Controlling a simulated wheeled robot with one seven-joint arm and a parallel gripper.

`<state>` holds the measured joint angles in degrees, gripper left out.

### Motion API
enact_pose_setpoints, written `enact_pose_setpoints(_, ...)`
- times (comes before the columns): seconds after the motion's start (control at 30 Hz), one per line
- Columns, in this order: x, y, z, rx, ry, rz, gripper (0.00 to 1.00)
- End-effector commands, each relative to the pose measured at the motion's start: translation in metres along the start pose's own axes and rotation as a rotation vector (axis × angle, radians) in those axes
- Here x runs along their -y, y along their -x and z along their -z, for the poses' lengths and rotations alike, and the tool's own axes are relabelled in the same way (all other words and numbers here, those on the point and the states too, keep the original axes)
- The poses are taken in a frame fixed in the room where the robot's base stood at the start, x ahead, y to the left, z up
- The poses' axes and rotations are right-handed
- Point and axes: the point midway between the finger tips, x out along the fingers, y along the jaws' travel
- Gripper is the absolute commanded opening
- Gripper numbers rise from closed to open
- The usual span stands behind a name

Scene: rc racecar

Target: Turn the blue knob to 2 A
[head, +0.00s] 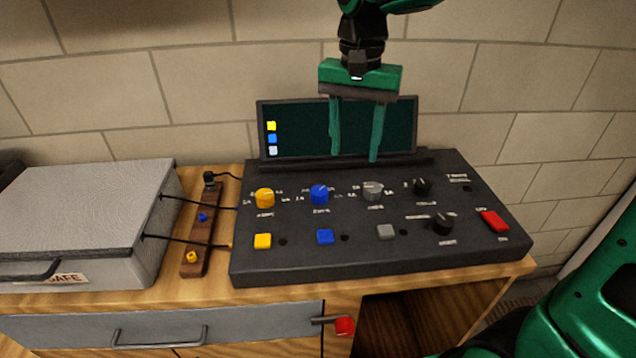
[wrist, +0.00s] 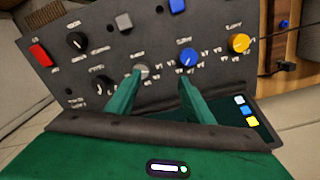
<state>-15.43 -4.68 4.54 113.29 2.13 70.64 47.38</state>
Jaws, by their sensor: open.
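The blue knob (head: 319,194) is on the black control panel (head: 300,268), between a yellow knob (head: 265,198) and a grey knob (head: 372,191). Small white markings surround it, too small to read surely. The blue knob also shows in the wrist view (wrist: 188,57), just beyond the tip of one finger. My gripper (head: 353,155) is open and empty, pointing down in front of the panel's screen. In the wrist view my gripper's fingers (wrist: 160,80) are apart, with one tip near the grey knob (wrist: 141,71) and the other near the blue knob. Nothing is between them.
The screen (head: 393,127) stands upright at the panel's back, close to my fingers. Black knobs (head: 423,187) and a red switch (head: 495,221) are on the right. Coloured buttons (head: 325,237) line the front. A grey safe box (head: 75,210) and a wooden strip (head: 203,230) stand left.

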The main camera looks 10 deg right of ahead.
Motion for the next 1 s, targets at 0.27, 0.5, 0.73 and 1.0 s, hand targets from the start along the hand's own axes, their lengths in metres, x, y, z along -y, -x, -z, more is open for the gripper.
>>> enact_pose_setpoints(0.27,0.063,0.007,-0.024,0.012,0.008,0.008,0.47)
enact_pose_setpoints(0.5,0.062,-0.023,-0.025,0.014,0.007,0.006,0.47)
enact_pose_setpoints(0.73,0.062,-0.064,-0.025,0.014,0.007,0.006,0.47)
enact_pose_setpoints(1.0,0.063,-0.094,-0.025,0.012,0.006,0.008,0.47)
